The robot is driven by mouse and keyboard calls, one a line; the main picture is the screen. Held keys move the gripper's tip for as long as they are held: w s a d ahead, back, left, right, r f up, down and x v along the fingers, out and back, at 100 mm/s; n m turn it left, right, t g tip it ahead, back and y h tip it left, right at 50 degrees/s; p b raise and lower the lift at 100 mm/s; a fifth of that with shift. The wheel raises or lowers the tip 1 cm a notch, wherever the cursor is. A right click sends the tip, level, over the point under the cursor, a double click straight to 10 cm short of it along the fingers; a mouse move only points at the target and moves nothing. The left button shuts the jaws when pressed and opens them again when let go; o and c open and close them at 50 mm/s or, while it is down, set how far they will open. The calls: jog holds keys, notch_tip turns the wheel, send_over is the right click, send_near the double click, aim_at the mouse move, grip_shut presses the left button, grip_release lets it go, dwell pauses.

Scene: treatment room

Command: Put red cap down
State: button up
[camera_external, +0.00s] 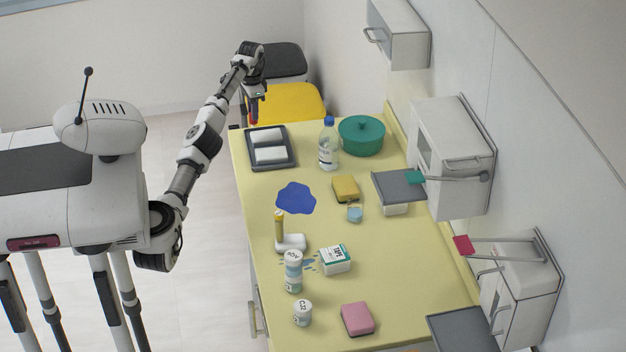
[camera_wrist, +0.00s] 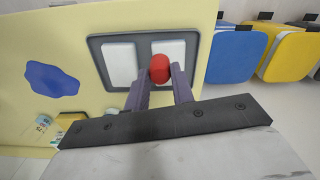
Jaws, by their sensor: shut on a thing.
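The red cap (camera_wrist: 159,68) is between the two fingertips of my gripper (camera_wrist: 158,80), which is shut on it. In the external view my gripper (camera_external: 253,112) hangs at the far left end of the yellow counter (camera_external: 240,190), above the back edge of the dark tray. The red cap shows only as a small red spot (camera_external: 253,121) at its tip. In the wrist view the cap appears in front of the dark tray (camera_wrist: 97,65), overlapping one of two white pads (camera_wrist: 122,64). The cap looks held above the surface.
The dark tray (camera_external: 283,164) holds the white pads. A clear bottle (camera_external: 328,150) with a blue cap and a green lidded pot (camera_external: 362,137) stand right of it. A blue patch (camera_external: 296,198) lies on the counter.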

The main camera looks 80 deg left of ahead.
jog(key=s+a+f+n, duration=0.3)
jog(key=s+a+f, duration=0.15)
jog(key=s, duration=0.65)
jog(key=s+a+f+n, duration=0.35)
jog(key=s+f, duration=0.25)
jog(key=s, duration=0.5)
jog(key=s+a+f+n, duration=0.35)
jog(key=s+f, duration=0.25)
jog(key=s, duration=0.5)
jog(key=s+d+f+n, duration=0.1)
jog(key=s+f+n, duration=0.1)
jog(key=s, duration=0.4)
jog(key=s+d+f+n, duration=0.1)
jog(key=s+f, duration=0.3)
jog(key=s, duration=0.2)
jog(key=shift+s+d+n, duration=0.3)
jog(key=shift+n, duration=0.1)
jog(key=shift+f, duration=0.1)
